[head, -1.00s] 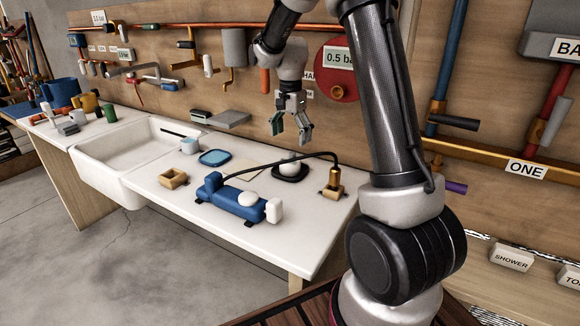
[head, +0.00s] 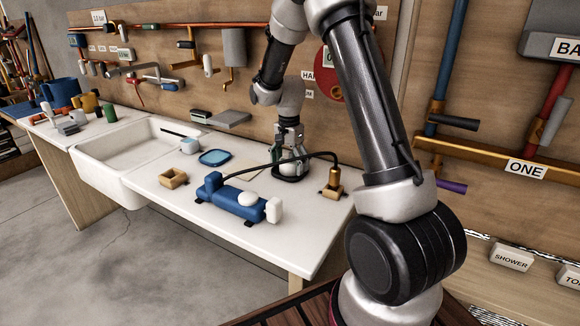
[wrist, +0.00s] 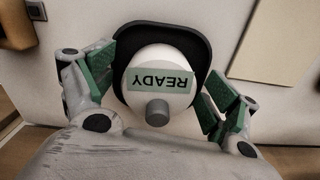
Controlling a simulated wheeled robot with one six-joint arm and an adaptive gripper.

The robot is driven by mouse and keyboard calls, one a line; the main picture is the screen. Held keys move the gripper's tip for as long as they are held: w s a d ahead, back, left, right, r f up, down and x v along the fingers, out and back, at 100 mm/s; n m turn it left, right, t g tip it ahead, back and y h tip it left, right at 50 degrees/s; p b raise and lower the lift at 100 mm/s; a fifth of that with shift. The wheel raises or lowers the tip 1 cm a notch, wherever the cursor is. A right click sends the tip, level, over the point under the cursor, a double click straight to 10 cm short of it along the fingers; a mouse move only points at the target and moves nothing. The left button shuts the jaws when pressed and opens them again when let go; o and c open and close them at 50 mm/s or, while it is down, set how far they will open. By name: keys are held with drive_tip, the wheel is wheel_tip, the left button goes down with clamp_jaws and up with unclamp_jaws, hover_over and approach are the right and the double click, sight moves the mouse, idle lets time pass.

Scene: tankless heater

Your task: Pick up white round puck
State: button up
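A white round puck (wrist: 152,62) with a green READY label and a grey knob sits on a dark tray (wrist: 200,42) in the wrist view. My gripper (wrist: 161,88) is open above it, with a green-padded finger on each side. I see gaps between the pads and the puck's sides. In the head view my gripper (head: 290,158) is down at the dark tray (head: 291,178) and largely hides the puck.
A blue device (head: 232,200) with white rounded parts lies in front on the white counter. Its black hose arches close to my gripper to a brass fitting (head: 334,182). A blue dish (head: 215,158) and a tan box (head: 173,178) stand left.

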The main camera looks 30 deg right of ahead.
sight(289, 160)
drive_tip(key=c, duration=1.1)
wheel_tip(289, 160, up, 10)
drive_tip(key=shift+r, duration=0.1)
